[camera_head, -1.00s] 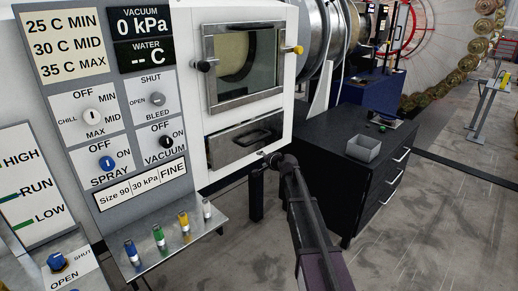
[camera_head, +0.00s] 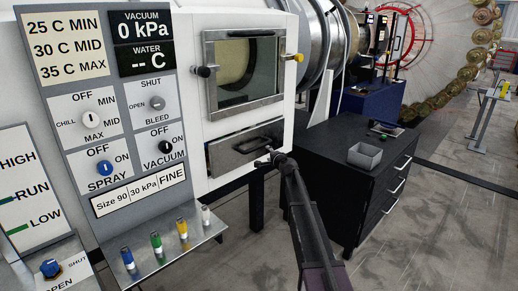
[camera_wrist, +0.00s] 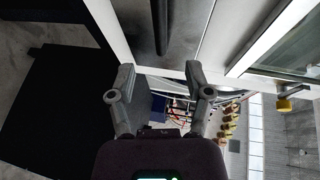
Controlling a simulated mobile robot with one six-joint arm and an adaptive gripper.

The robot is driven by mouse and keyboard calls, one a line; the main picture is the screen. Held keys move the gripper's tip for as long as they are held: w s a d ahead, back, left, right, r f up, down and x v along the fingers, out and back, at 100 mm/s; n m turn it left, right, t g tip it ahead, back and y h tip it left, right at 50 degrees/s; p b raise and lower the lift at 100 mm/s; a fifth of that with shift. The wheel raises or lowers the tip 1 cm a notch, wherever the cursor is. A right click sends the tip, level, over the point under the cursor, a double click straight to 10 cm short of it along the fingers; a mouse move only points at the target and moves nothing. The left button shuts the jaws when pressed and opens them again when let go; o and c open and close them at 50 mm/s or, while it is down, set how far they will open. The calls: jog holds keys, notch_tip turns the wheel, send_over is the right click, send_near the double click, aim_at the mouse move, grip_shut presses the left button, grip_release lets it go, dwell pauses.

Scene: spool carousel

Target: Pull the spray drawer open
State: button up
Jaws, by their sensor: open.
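The spray drawer (camera_head: 225,160) is a grey metal front with a dark bar handle (camera_head: 256,144), below the window of the white cabinet. It looks shut. My gripper (camera_head: 267,156) is at the drawer's lower right, close to the handle. In the wrist view my gripper (camera_wrist: 159,78) is open and empty, its two fingers apart. The handle (camera_wrist: 160,28) shows there as a dark bar ahead of the gap between the fingers, with the drawer front (camera_wrist: 186,30) beside it. I cannot tell whether a finger touches the drawer.
The window door (camera_head: 243,70) is above the drawer. A shelf with several coloured plugs (camera_head: 165,245) juts out at the lower left. A black cabinet (camera_head: 345,195) with a grey bin (camera_head: 366,156) on top stands to the right.

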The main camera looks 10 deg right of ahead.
aim_at(260, 147)
jog(key=b+x, duration=0.2)
jog(key=x, duration=1.1)
grip_shut()
